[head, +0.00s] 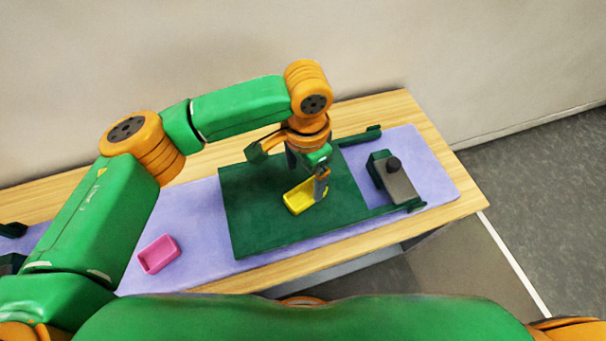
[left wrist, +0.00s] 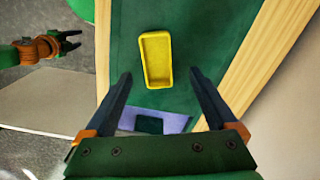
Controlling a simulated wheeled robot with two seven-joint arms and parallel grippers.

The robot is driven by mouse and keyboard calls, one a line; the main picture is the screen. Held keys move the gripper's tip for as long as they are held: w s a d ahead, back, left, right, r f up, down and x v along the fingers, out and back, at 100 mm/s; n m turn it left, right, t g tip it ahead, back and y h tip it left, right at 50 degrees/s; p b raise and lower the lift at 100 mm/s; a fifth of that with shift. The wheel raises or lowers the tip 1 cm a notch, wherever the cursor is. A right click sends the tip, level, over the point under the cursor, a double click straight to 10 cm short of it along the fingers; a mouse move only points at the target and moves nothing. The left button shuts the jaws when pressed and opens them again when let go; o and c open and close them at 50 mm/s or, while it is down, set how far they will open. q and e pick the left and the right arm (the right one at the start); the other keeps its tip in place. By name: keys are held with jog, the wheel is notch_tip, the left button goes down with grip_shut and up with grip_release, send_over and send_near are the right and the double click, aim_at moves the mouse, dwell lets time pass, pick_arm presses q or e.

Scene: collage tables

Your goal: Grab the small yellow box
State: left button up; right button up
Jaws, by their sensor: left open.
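The small yellow box (head: 300,198) is an open, shallow, rounded rectangle lying on the dark green board (head: 265,230). In the left wrist view the yellow box (left wrist: 157,60) shows just beyond and between the fingertips. My left gripper (head: 308,180) is above the box, pointing down, and one finger hides part of its right end. The left wrist view shows the left gripper (left wrist: 161,78) open and empty, its fingers on either side of the box's line. My right gripper (left wrist: 72,40) shows at the upper left of that view, its fingers apart, away from the box.
A pink box (head: 159,254) lies on the lavender mat (head: 205,215) at the left. A grey device with a black knob (head: 398,185) stands at the right, beside green bars. The wooden table (head: 440,130) stands against a wall. The mat around the pink box is clear.

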aim_at(305, 197)
pick_arm(q)
jog(key=f, duration=0.5)
jog(key=shift+s+d+f, duration=0.2)
jog(key=shift+s+f, duration=0.05)
jog(key=shift+f, duration=0.15)
jog(key=shift+w+a+f, duration=0.1)
jog(key=shift+f, duration=0.15)
jog(key=c, duration=1.4)
